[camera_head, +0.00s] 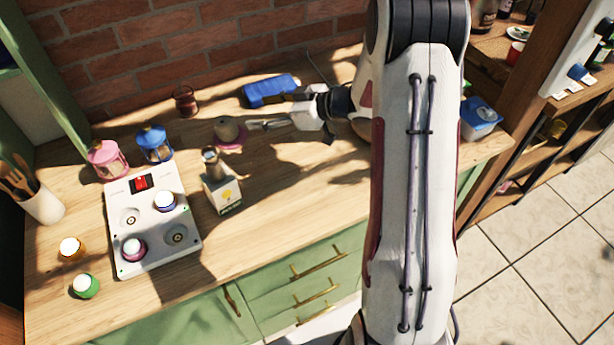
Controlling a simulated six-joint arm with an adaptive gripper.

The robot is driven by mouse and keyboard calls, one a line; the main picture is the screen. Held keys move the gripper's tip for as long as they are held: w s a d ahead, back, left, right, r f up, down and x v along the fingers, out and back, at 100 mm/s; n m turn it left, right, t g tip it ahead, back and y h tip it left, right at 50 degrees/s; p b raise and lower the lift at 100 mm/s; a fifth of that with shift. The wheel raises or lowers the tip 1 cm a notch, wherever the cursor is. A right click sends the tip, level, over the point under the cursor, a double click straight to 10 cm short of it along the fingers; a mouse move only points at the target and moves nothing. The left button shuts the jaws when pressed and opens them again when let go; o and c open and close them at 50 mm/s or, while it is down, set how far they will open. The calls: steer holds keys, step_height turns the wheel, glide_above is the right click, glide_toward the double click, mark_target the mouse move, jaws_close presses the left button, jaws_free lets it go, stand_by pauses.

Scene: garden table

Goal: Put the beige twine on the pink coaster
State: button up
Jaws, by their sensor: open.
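The beige twine (227,129) is a small round ball near the back of the wooden counter. It appears to rest on the pink coaster (231,148), whose rim shows below and to the right of it. My gripper (252,125) is just right of the twine, low over the counter and pointing left. Its fingers are open and look empty. A small gap seems to lie between the fingertips and the twine, but I cannot tell for certain that they are apart.
A blue object (270,90) lies behind my gripper. A dark red lantern (185,101) stands at the back. Blue (154,145) and pink (107,160) lanterns stand left. A boxed item (222,191) and a white panel (184,230) with small jars are in front. The counter's front right is clear.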

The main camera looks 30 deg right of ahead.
steer(key=s+d+r+m+t+h, duration=0.1)
steer(key=d+r+m+h, duration=0.2)
steer(key=r, duration=0.5)
steer(key=s+d+r+m+t+h, duration=0.1)
steer(key=s+d+r+h, duration=0.15)
steer(key=r+h, duration=0.45)
steer(key=s+r+m+g+h, duration=0.1)
steer(key=s+r+m+g, duration=0.2)
steer(key=s, duration=0.6)
steer(key=s+a+f+m+g+y, duration=0.1)
steer(key=s+a, duration=0.4)
steer(key=s, duration=0.7)
steer(key=s+a+f+g+y, duration=0.1)
steer(key=s+a, duration=0.5)
steer(key=s, duration=0.7)
steer(key=shift+s+f+m+g+y, duration=0.25)
steer(key=shift+f+m+g, duration=0.2)
steer(key=shift+g, duration=0.35)
